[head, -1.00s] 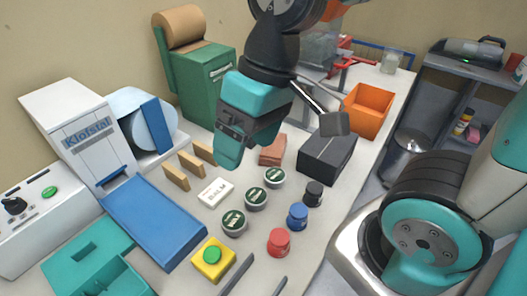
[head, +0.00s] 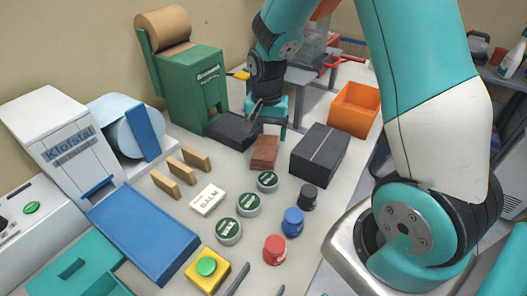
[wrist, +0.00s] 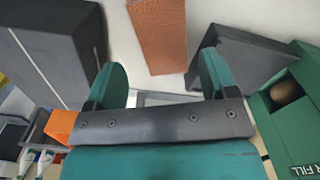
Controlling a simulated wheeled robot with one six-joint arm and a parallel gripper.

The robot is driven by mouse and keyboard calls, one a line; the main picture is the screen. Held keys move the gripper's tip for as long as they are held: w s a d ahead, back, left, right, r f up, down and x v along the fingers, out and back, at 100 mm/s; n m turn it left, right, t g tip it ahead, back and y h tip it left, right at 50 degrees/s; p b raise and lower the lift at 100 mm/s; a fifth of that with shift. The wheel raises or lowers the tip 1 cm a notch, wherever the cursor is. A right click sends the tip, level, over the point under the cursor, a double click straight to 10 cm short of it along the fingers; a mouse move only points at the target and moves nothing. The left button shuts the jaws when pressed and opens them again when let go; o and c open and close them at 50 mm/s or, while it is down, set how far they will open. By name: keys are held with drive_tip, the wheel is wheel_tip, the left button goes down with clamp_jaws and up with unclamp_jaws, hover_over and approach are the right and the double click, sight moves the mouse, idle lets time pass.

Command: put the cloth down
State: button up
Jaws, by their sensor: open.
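A rust-brown, cloth-like piece (head: 264,152) lies flat on the table between the black tray and the dark box. It also shows in the wrist view (wrist: 158,35), at the top middle, with a grainy surface. My gripper (head: 268,110) is just behind it in the head view, low and pointing down. In the wrist view my gripper (wrist: 162,80) has its two teal fingers wide apart. Nothing is held.
The dark box (head: 323,152) stands right of the brown piece, and the black tray (head: 232,130) stands left, by the green dispenser (head: 190,90). An orange bin (head: 354,108) is behind right. Several tins, including a green-lidded one (head: 267,181), and a balm box (head: 207,199) stand in front.

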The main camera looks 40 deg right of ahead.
sight(266, 147)
drive_tip(key=shift+w+d+f+p, duration=0.1)
drive_tip(key=shift+f+p, duration=0.25)
drive_tip(key=shift+f, duration=1.45)
drive_tip(key=shift+w+f+p, duration=0.1)
drive_tip(key=shift+f+p, duration=0.2)
drive_tip(key=shift+f, duration=1.45)
drive_tip(key=c, duration=0.8)
drive_tip(key=shift+o, duration=0.2)
drive_tip(key=shift+r, duration=0.1)
wheel_tip(266, 147, up, 20)
drive_tip(key=b, duration=0.1)
